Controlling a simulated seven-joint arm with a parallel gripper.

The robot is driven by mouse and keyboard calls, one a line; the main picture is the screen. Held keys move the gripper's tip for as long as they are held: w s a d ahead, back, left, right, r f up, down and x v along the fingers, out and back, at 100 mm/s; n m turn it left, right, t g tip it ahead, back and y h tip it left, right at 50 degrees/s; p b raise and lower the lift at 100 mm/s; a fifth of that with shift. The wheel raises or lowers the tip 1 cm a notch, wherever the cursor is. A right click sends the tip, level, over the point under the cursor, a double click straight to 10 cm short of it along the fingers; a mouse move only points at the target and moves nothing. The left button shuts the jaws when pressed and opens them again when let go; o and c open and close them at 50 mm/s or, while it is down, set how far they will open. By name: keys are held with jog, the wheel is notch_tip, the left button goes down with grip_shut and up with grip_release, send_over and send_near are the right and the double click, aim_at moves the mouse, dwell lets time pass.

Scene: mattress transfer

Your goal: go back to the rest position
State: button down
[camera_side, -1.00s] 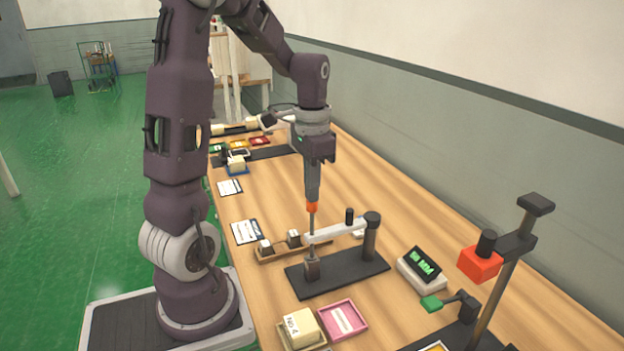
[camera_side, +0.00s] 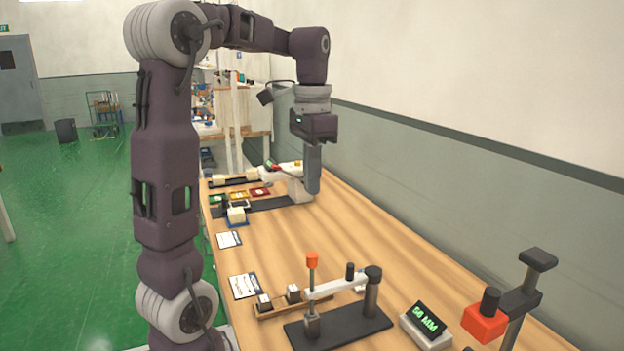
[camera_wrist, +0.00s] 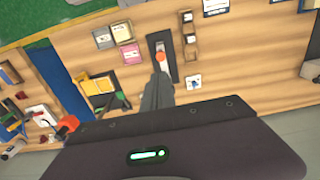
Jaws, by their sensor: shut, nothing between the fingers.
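My gripper (camera_side: 312,192) is raised above the workbench in the side view, pointing down with nothing in it. Its fingers are shut. In the wrist view the fingers (camera_wrist: 158,88) show over the bench. The red-tipped rod (camera_side: 312,262) stands upright in a black-based fixture (camera_side: 345,332), clear of my gripper and below it. The same red tip (camera_wrist: 160,56) shows just past my fingers in the wrist view. A white arm (camera_side: 335,289) of the fixture lies beside the rod.
A wooden rack (camera_side: 278,309) with small blocks is left of the fixture. A digital readout (camera_side: 427,324) and a stand with a red block (camera_side: 485,321) are at the right. Coloured trays (camera_side: 238,195) lie farther back. The middle of the bench (camera_side: 300,235) is mostly clear.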

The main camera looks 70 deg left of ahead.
jog(key=s+d+f+t, duration=0.2)
jog(key=s+d, duration=0.3)
jog(key=d, duration=0.4)
jog(key=s+d+f+t, duration=0.3)
jog(key=s+d, duration=0.3)
jog(key=d, duration=0.3)
jog(key=shift+d+f+t, duration=0.15)
jog(key=shift+d+t, duration=0.1)
jog(key=shift+t, duration=0.05)
jog(key=shift+s, duration=0.1)
dwell(1.4)
